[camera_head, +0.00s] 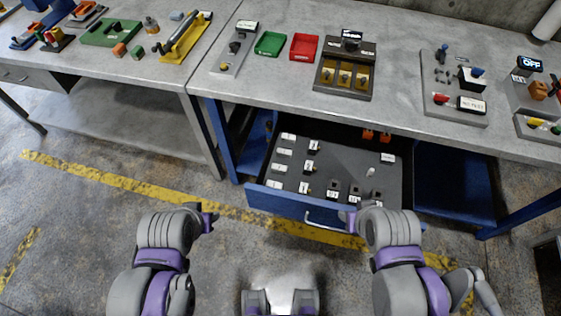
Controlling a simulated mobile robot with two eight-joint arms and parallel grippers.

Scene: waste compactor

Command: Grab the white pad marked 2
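An open drawer (268,199) under the workbench holds a dark grey panel with several small white labelled pieces. A column of white pieces (284,152) runs down its left side. Beside it is a column of black-and-white pieces (309,165). The marks are too small to read, so I cannot tell which is the pad marked 2. My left gripper (208,221) is in front and left of the drawer, apart from it. My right gripper (349,219) is near the drawer's front edge by the handle. I cannot tell whether either finger pair is open, or whether the right one touches the drawer.
The grey workbench (400,40) overhangs the back of the drawer. On it are a green tray (270,43), a red tray (304,47), a brown slotted box (345,68) and a control panel (455,88). Orange pieces (377,135) lie at the drawer's back.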

